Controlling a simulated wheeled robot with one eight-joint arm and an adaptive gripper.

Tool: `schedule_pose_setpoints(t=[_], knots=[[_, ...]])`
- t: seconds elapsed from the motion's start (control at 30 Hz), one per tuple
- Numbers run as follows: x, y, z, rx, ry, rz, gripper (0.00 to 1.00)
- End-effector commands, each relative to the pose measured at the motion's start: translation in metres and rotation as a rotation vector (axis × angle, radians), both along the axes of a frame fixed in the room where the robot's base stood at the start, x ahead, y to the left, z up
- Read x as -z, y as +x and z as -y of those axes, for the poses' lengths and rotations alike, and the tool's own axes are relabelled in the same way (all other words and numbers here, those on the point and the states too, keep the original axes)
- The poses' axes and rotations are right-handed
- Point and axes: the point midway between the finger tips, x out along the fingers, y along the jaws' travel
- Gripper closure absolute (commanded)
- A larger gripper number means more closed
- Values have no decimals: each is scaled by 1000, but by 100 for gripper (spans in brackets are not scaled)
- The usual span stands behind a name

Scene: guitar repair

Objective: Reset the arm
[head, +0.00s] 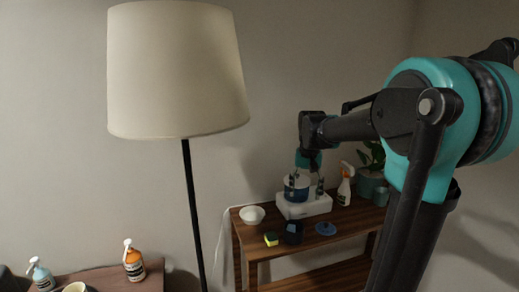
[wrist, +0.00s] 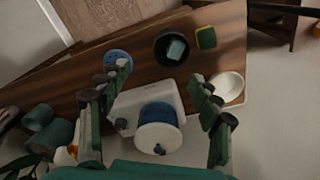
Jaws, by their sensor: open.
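My gripper (head: 305,180) is open above the wooden table in the head view. In the wrist view its two fingers (wrist: 160,105) stand wide apart, with a blue pot with a white lid (wrist: 158,128) between and below them. Nothing is held between the fingers. The pot sits on a white appliance (head: 306,206), and part of the pot (head: 297,188) is hidden by the gripper in the head view. My arm reaches in from the right of the head view.
On the wooden table (head: 255,238) are a white bowl (head: 252,215), a sponge (head: 271,239), a dark container (head: 292,232), a blue lid-like disc (head: 325,229), a spray bottle (head: 345,186) and plant pots (head: 366,184). A floor lamp (head: 178,70) stands left. Pump bottles stand lower left.

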Motion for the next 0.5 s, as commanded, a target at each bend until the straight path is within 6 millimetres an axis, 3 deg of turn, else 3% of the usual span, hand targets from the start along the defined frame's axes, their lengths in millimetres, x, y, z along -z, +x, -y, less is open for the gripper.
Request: schedule_pose_setpoints(t=[0.3, 0.5], knots=[[125, -130, 26, -145, -20, 214, 36], [170, -184, 32, -205, -42, 298, 36]])
